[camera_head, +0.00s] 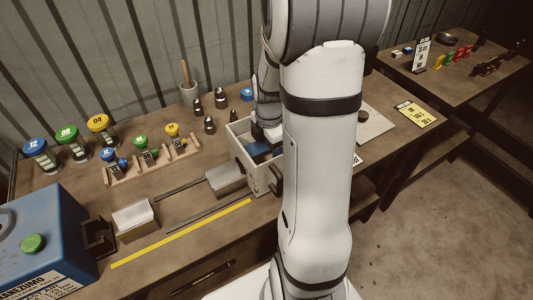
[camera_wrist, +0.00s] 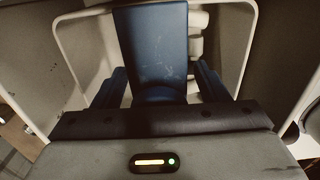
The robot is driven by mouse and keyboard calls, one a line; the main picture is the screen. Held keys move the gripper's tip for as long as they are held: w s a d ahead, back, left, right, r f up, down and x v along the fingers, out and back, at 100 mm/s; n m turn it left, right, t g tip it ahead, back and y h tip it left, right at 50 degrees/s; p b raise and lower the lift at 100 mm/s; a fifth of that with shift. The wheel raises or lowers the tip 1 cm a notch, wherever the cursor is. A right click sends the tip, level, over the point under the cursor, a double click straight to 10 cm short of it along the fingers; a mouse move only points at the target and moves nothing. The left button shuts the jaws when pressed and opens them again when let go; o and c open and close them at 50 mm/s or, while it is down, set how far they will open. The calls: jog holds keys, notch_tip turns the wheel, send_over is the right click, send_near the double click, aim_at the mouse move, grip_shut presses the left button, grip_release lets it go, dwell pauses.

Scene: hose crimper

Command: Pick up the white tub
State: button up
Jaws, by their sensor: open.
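The white tub (camera_head: 243,158) is an open box on the bench, with a dark handle (camera_head: 276,180) on its near right side. My arm hides part of its right side. In the wrist view its pale rim (camera_wrist: 62,45) runs around the picture. My gripper (camera_head: 262,150) points down over the tub's opening, and its tips seem to be within the rim. In the wrist view my gripper (camera_wrist: 158,85) is open, its blue fingers apart. A blue slab (camera_wrist: 150,40) shows between them; I cannot tell whether it is mine. Contact with the tub's walls is not visible.
A rack (camera_head: 150,160) with colour-capped parts stands left of the tub. A grey block (camera_head: 226,178) on rails is close at its left. Dark fittings (camera_head: 209,125) and a cup with a stick (camera_head: 188,93) stand behind. A blue machine (camera_head: 45,240) is at near left.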

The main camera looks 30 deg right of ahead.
jog(key=shift+c, duration=0.4)
jog(key=c, duration=1.1)
